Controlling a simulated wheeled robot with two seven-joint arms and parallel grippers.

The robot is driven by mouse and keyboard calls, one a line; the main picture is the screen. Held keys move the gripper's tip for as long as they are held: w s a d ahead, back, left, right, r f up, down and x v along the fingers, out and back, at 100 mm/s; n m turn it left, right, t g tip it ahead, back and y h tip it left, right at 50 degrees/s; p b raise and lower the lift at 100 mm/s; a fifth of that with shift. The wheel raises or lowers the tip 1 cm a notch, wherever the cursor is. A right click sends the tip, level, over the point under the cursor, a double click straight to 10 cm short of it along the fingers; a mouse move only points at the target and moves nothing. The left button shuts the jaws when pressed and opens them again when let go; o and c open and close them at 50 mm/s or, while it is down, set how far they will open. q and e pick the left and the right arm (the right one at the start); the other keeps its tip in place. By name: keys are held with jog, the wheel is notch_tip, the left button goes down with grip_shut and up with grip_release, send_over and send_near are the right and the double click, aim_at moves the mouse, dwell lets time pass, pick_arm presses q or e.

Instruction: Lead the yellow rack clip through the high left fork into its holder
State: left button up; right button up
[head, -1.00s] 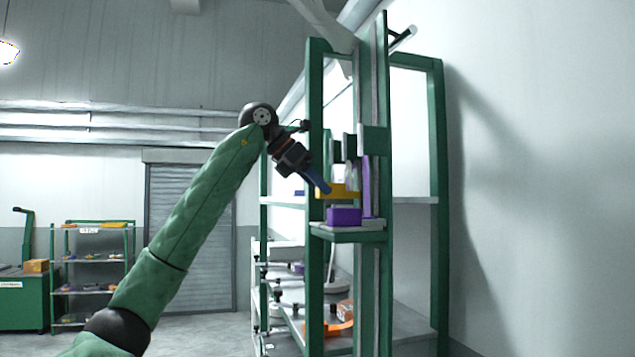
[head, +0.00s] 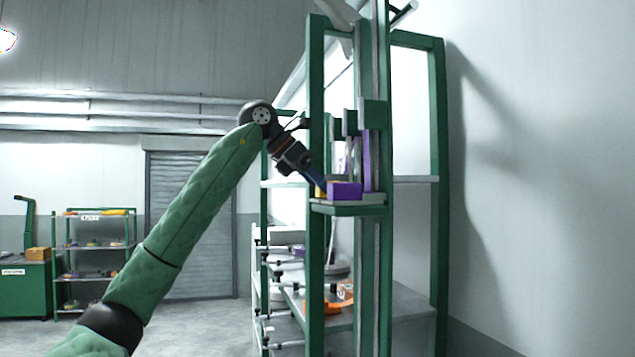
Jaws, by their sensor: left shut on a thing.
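Only a small part of the clip shows, at the left end of a purple block (head: 344,190); the rest is hidden behind that block. The purple block sits on a small green ledge (head: 348,209). Whether the clip touches the block or ledge cannot be told. I cannot clearly pick out the fork or the holder. My right gripper is out of view.
A green post (head: 316,110) stands close beside the gripper. A dark green block (head: 375,115) and an upright purple strip (head: 367,150) are above the ledge. An orange item (head: 338,301) lies on a lower shelf. A small shelf rack (head: 95,245) stands far left.

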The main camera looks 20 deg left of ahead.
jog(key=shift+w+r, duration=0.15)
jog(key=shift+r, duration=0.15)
pick_arm(q)
jog(key=o, duration=1.1)
jog(key=shift+o, duration=0.3)
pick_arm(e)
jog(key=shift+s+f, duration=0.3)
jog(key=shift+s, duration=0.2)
